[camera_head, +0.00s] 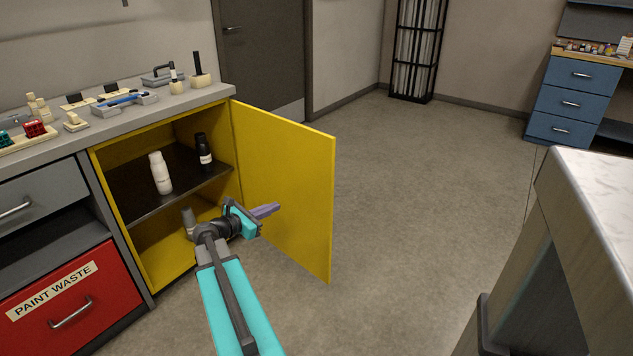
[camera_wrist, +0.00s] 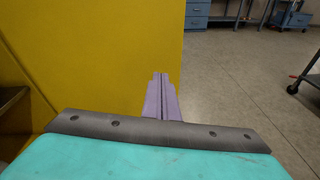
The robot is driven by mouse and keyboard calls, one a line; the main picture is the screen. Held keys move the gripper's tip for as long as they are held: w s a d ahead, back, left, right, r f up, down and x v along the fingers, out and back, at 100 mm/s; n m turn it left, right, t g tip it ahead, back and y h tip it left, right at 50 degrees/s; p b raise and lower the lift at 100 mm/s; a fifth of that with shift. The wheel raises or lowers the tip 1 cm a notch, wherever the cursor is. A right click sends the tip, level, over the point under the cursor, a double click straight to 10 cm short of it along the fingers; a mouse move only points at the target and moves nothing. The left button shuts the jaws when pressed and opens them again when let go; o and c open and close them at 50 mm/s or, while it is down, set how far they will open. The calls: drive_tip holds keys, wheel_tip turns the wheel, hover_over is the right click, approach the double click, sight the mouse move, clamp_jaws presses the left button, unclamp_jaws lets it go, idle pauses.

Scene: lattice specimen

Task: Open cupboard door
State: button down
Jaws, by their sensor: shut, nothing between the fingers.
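The yellow cupboard door (camera_head: 290,185) stands wide open, swung out to the right of the cupboard (camera_head: 120,215). Its inner face is toward me, and it fills the left of the wrist view (camera_wrist: 95,55). My gripper (camera_head: 266,210) is in front of the door's inner face, near the cupboard opening. Its purple fingers (camera_wrist: 162,98) are closed together with nothing between them. In the wrist view the fingertips overlap the door's lower right edge; I cannot tell whether they touch it. The door's outer face and handle are hidden.
Inside the cupboard, a white bottle (camera_head: 160,173) and a black bottle (camera_head: 203,151) stand on a dark shelf (camera_head: 140,203). A red paint waste drawer (camera_head: 75,300) is at left. A marble-topped table (camera_head: 600,190) stands at right. The floor beyond the door is clear.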

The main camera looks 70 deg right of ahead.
drive_tip(key=s+d+r+n+g+h+b, duration=0.1)
drive_tip(key=s+d+r, duration=0.3)
drive_tip(key=r, duration=0.3)
drive_tip(key=shift+d+g+h+b, duration=0.4)
drive_tip(key=shift+d, duration=0.2)
drive_tip(key=shift+s, duration=0.1)
drive_tip(key=b, duration=0.3)
approach(324, 165)
drive_tip(key=x, duration=0.5)
drive_tip(key=shift+f, duration=0.15)
drive_tip(key=shift+s+d, duration=0.3)
drive_tip(key=shift+d, duration=0.35)
